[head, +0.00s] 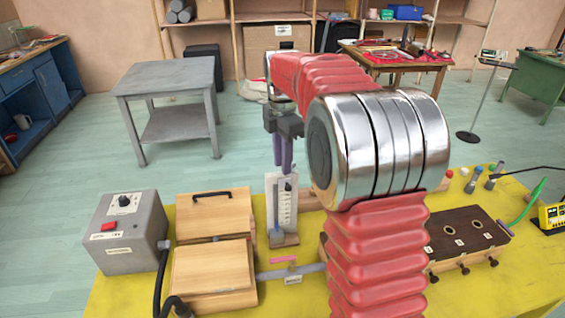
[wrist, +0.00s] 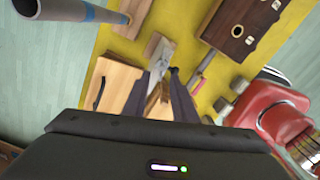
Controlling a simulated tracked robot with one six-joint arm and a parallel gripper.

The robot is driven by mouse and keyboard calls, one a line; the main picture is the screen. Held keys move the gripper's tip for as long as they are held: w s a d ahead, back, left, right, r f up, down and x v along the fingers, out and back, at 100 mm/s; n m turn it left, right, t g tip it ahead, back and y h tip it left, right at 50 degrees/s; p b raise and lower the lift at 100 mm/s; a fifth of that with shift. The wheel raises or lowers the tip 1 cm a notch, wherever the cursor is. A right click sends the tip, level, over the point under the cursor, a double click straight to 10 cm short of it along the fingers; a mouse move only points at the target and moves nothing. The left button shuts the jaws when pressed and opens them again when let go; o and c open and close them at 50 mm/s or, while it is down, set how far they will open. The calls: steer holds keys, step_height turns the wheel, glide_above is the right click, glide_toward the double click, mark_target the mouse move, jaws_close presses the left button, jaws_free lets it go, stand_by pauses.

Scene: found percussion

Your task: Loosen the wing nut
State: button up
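A wing nut cannot be made out for certain in either view. A narrow upright pale plate (head: 284,204) stands on a small base on the yellow table. A small dark piece shows near its top, too small to identify. My gripper (head: 284,168) points down just above the plate in the head view, apart from it as far as I can see. In the wrist view my gripper (wrist: 160,72) has its two dark fingers apart with nothing clearly between them. The plate's stand (wrist: 157,47) shows beyond the fingertips, and part of it is hidden by them.
Wooden boxes (head: 212,277) and a grey control box (head: 127,232) with a red switch stand left of the plate. A pipe with a pink lever (head: 283,260) lies in front. A dark wooden block (head: 464,237) with holes is at right. Yellow tabletop (head: 510,272) is bare at front right.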

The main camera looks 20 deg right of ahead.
steer(key=shift+f, duration=0.45)
jaws_close()
steer(key=shift+s+d+r+n, duration=0.1)
steer(key=shift+s+n, duration=0.05)
steer(key=shift+n, duration=0.9)
steer(key=shift+s+n, duration=0.15)
steer(key=shift+n, duration=0.9)
steer(key=shift+s+d+n, duration=0.15)
steer(key=shift+n, duration=0.85)
steer(key=shift+s+d+n, duration=0.1)
steer(key=shift+n, duration=0.9)
